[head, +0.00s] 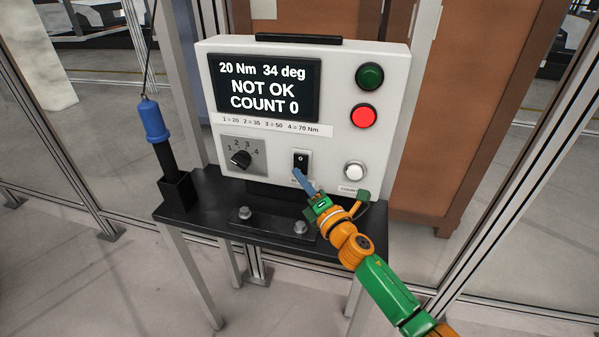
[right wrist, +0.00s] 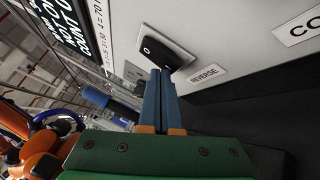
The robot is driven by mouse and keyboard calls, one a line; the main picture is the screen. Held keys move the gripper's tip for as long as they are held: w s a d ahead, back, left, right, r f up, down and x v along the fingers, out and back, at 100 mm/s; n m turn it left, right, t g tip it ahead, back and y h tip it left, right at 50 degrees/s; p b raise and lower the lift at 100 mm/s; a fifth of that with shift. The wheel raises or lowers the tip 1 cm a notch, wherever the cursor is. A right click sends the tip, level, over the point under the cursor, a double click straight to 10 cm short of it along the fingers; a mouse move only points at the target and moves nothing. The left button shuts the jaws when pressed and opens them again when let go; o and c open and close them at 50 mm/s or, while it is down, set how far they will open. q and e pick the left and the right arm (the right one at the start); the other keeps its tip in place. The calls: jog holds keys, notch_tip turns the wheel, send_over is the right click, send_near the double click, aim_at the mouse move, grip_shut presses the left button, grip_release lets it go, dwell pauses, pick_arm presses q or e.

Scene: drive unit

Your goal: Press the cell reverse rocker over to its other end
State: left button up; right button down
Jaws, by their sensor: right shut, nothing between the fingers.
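The reverse rocker (head: 301,161) is a small black switch on the lower middle of the white control box's front. In the right wrist view the rocker (right wrist: 162,52) sits above a label that reads REVERSE. My right gripper (head: 297,173) is shut and empty, its blue fingers pointing up at the rocker's lower end. In the right wrist view the fingertips (right wrist: 160,72) overlap the rocker's near edge; I cannot tell whether they touch it. My left gripper is not in view.
The white box (head: 342,137) stands on a black table (head: 215,197) and its screen (head: 265,88) reads NOT OK, COUNT 0. A knob (head: 241,159) is left of the rocker, a white button (head: 354,171) right. A blue-topped tool (head: 154,121) stands in a holder at left. Bolts (head: 300,227) are in front.

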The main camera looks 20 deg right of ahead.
jog(key=shift+w+d, duration=0.15)
dwell(0.3)
jog(key=shift+s+a+r+p, duration=0.15)
jog(key=shift+s+a+p, duration=0.3)
jog(key=shift+s, duration=0.3)
jog(key=shift+a, duration=0.1)
jog(key=shift+s+a+r+p, duration=0.2)
jog(key=shift+s+a+p, duration=0.25)
jog(key=shift+s+a, duration=0.45)
jog(key=shift+s+a+r+p, duration=0.2)
jog(key=shift+s+a+p, duration=0.25)
jog(key=shift+s, duration=0.7)
